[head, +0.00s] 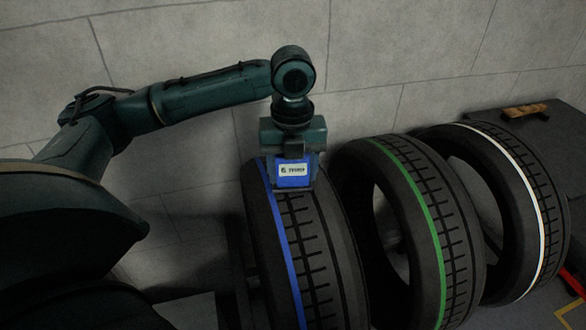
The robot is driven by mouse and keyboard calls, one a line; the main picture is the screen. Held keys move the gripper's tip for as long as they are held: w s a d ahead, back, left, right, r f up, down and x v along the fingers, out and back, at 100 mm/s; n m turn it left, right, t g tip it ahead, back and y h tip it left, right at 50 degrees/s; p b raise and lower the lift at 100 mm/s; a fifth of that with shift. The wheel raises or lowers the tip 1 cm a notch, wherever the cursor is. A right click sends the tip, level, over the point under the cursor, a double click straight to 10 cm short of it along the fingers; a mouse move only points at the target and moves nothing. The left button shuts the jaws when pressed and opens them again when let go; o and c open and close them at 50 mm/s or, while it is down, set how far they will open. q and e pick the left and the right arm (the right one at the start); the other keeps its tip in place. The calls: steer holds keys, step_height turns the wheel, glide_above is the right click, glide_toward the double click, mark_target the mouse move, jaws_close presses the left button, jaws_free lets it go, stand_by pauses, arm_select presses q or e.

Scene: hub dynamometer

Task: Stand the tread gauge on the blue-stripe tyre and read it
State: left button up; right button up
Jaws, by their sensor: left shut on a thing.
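The tread gauge (293,174) is a blue box with a small white display that shows characters too small to read surely. It sits at the top of the blue-stripe tyre (312,262), upright and apparently touching the tread. My left gripper (292,150) comes down from above and is shut on the gauge; its fingers are largely hidden. The tyre is black with a blue stripe near its left edge, and its lower part is cut off by the frame. My right gripper is not in the head view.
A green-stripe tyre (433,228) and a white-stripe tyre (536,205) stand in a row to the right. A tan-handled object (525,110) lies on a dark surface (490,113) at the back right. A grey block wall (400,45) closes off the back.

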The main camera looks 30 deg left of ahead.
arm_select(q)
steer(key=shift+r, duration=2.55)
